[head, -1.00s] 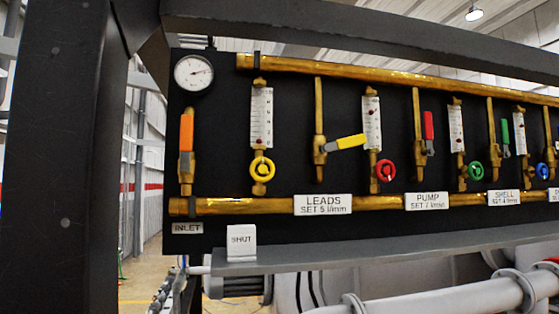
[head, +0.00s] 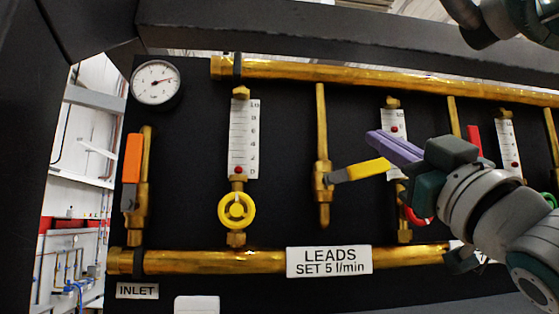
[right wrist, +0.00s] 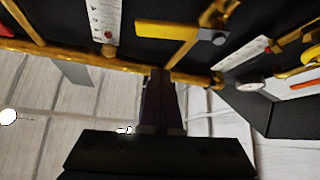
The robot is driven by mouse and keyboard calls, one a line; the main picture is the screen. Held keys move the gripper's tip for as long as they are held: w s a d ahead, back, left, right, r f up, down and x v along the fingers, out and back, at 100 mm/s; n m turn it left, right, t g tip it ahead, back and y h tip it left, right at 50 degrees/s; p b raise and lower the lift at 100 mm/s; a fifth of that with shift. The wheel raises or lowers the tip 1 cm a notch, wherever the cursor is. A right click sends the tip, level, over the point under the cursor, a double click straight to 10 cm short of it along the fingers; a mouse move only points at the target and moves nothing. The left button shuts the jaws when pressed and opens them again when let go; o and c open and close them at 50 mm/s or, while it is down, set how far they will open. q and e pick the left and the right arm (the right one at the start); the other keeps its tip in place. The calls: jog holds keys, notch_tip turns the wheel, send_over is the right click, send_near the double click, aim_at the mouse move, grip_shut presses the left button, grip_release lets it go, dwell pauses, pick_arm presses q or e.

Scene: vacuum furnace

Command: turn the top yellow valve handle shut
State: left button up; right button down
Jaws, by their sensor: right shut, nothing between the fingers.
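The yellow valve handle (head: 360,170) is a lever on the brass LEADS valve (head: 322,180). It points right and slightly up, close to crosswise to the vertical pipe. In the right wrist view the lever (right wrist: 165,30) shows near the top, beyond my fingertips. My right gripper (head: 376,140) comes in from the right, its purple fingers shut and empty. In the head view its tips lie just above the lever's free end; whether they touch it I cannot tell. In the right wrist view the fingers (right wrist: 160,76) are close together. My left gripper is not in view.
A yellow round handwheel (head: 237,210) sits below the flowmeter (head: 244,140), left of the lever. A red handwheel (head: 413,217) is partly hidden behind my right gripper. Brass pipes (head: 190,261) run along the panel.

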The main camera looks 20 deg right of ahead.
aim_at(372, 164)
pick_arm(q)
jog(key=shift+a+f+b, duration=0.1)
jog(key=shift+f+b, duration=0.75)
jog(key=shift+b, duration=0.4)
pick_arm(e)
jog(key=shift+w+d+f, duration=0.2)
jog(key=shift+w, duration=0.35)
jog(key=shift+w+d+f, duration=0.15)
jog(key=shift+w+f, duration=0.1)
jog(key=shift+w, duration=0.35)
jog(key=shift+w+d+f, duration=0.2)
jog(key=shift+w, duration=0.35)
jog(key=m+h+b, duration=0.1)
jog(key=f+m+h+b, duration=0.1)
jog(key=m+b, duration=0.1)
jog(key=f+m+h+b, duration=0.1)
jog(key=h, duration=0.1)
jog(key=shift+d+m, duration=0.25)
jog(key=shift+m, duration=0.05)
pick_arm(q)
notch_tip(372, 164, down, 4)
pick_arm(e)
jog(key=shift+r, duration=0.15)
